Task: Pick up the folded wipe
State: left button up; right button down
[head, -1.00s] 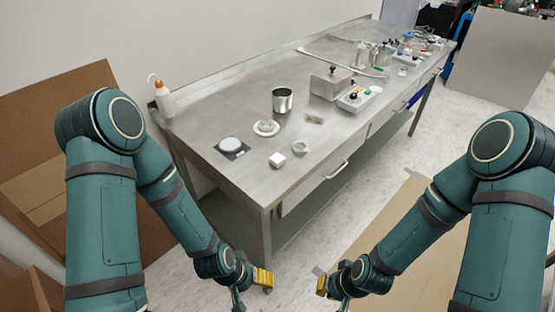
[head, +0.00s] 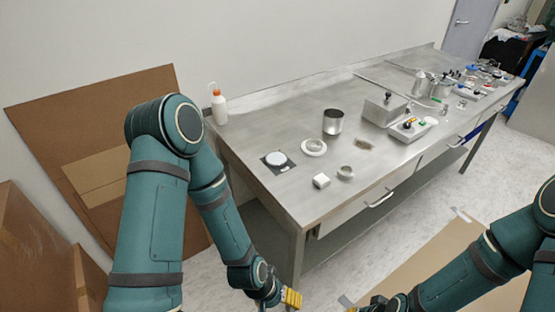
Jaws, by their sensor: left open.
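A small white block that looks like the folded wipe (head: 321,181) lies near the front edge of the steel bench (head: 290,207), at its near end. My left gripper (head: 291,299) is at the bottom of the view, low in front of the bench and well apart from the wipe. It has yellow fingers and is open, with its lower part cut off by the frame. My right gripper (head: 362,307) is at the bottom edge, mostly cut off, so its fingers cannot be made out.
Close to the wipe are a small metal ring (head: 345,172), a white dish (head: 314,147) and a dark square with a white disc (head: 278,161). A metal cup (head: 333,122) and a wash bottle (head: 219,107) stand farther back. Cardboard (head: 100,150) leans at left.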

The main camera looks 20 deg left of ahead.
aim_at(321, 180)
jog(key=i+l+u, duration=0.1)
jog(key=l, duration=0.2)
jog(key=i+l+u, duration=0.1)
jog(key=l, duration=0.2)
jog(key=i+l+u, duration=0.25)
jog(key=l, duration=0.4)
